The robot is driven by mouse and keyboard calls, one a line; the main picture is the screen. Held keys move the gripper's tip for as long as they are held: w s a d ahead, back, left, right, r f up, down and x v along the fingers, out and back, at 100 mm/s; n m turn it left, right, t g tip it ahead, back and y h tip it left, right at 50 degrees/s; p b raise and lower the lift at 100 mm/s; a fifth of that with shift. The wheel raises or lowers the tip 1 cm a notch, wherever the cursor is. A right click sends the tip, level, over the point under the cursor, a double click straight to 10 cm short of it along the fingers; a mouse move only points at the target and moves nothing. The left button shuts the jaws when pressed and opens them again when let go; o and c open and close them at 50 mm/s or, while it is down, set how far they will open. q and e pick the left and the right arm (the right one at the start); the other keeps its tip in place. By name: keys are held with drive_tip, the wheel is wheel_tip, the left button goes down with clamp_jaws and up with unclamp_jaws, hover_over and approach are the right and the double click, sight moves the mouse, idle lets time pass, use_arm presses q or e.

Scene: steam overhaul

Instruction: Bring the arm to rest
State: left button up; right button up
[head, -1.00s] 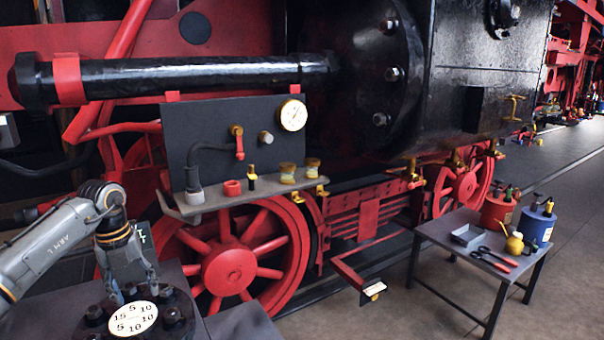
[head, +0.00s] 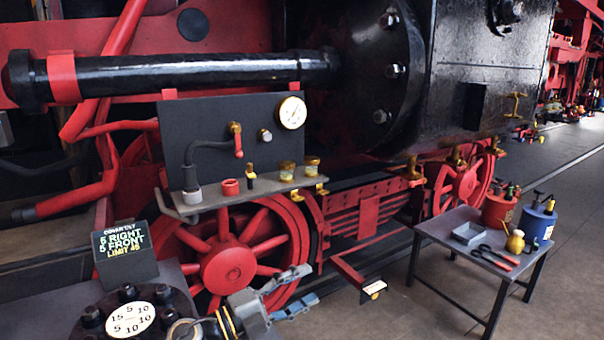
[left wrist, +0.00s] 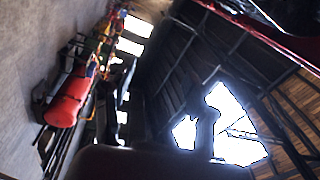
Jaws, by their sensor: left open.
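My left gripper (head: 307,284) is low in the middle of the head view, its grey fingers spread apart and pointing right, with nothing between them. It is in front of a red spoked wheel (head: 228,266) and to the right of the round black bolted cover (head: 95,316) with its white number dial (head: 131,319). My left wrist hides part of the cover's right side. My right gripper is not in view. The left wrist view looks out tilted across the hall and shows no work piece between the fingers.
A sign (head: 124,254) stands behind the cover. A grey panel (head: 180,125) with a gauge (head: 292,112) and shelf (head: 258,188) is on the locomotive. A side table (head: 437,226) at right holds cans and tools. Floor between is mostly clear.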

use_arm(q)
drive_tip(key=s+a+f+n+t+y, duration=0.3)
drive_tip(key=a+f+n+y, duration=0.4)
drive_tip(key=n, duration=0.5)
drive_tip(key=s+a+f+n+t+y, duration=0.3)
drive_tip(key=a+f+n+y, duration=0.2)
drive_tip(key=a+n+y, duration=0.55)
drive_tip(key=s+a+f+n+g, duration=0.2)
drive_tip(key=s+f+g, duration=0.45)
drive_tip(key=s, duration=0.65)
drive_tip(key=s+a+f+n+g, duration=0.1)
drive_tip(key=s+f+n+g, duration=0.1)
drive_tip(key=s+f+g, duration=0.8)
drive_tip(key=s+f+t, duration=0.2)
drive_tip(key=f, duration=1)
drive_tip(key=s+f+t, duration=0.1)
drive_tip(key=s+f, duration=0.1)
drive_tip(key=f, duration=0.9)
drive_tip(key=s+a+f+g, duration=0.1)
drive_tip(key=s+a+f, duration=0.2)
drive_tip(key=s+f, duration=1.4)
drive_tip(key=shift+s, duration=0.2)
